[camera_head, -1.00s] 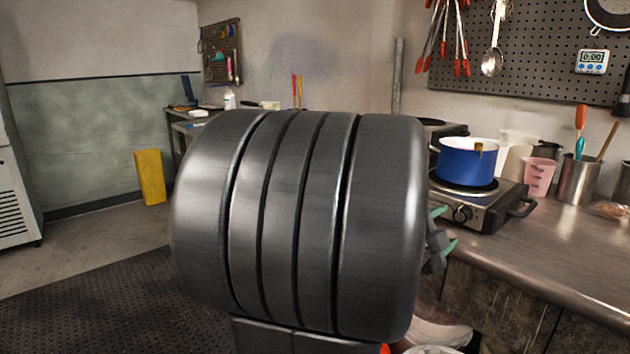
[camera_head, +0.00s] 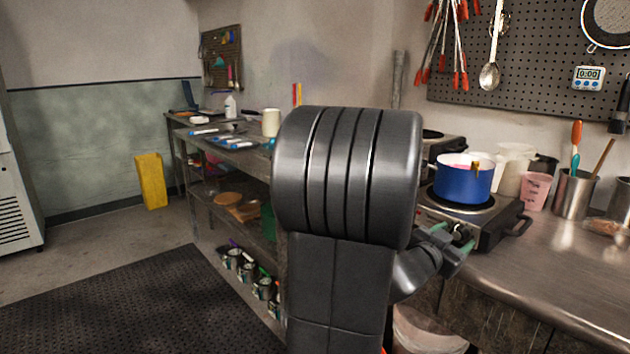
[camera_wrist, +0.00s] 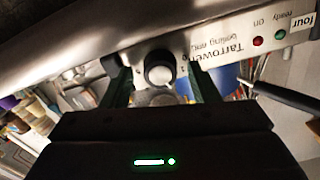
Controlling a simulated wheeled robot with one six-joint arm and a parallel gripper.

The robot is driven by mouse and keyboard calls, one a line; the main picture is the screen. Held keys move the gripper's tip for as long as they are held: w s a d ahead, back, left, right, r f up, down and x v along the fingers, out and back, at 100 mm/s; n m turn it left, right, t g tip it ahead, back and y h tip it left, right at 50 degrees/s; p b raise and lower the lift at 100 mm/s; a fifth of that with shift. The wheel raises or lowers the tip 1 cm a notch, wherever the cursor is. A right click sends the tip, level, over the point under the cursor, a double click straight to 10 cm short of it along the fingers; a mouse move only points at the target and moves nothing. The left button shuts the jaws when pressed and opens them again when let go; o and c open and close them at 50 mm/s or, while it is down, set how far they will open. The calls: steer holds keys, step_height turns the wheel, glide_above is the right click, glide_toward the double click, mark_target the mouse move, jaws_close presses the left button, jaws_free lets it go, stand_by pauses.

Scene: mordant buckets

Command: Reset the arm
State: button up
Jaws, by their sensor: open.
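My gripper (camera_head: 454,238) has green fingertips and is open, at the front face of the hot plate (camera_head: 492,228) in the head view. My dark arm fills the middle of that view. In the wrist view my gripper (camera_wrist: 160,88) has its two fingers spread, one on each side of the round knob (camera_wrist: 159,69) on the hot plate's front panel. The knob appears between them; I cannot tell whether the fingers touch it. Nothing is held.
A blue pot (camera_head: 464,184) with pink contents stands on the hot plate. A pink cup (camera_head: 536,191) and a utensil holder (camera_head: 574,195) stand to its right on the metal counter (camera_head: 560,262). A shelved bench (camera_head: 238,150) is at left. Dark matting (camera_head: 150,305) covers clear floor at lower left.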

steer(key=n+p, duration=0.3)
steer(key=n, duration=0.2)
steer(key=shift+r, duration=0.15)
steer(key=shift+v, duration=2.15)
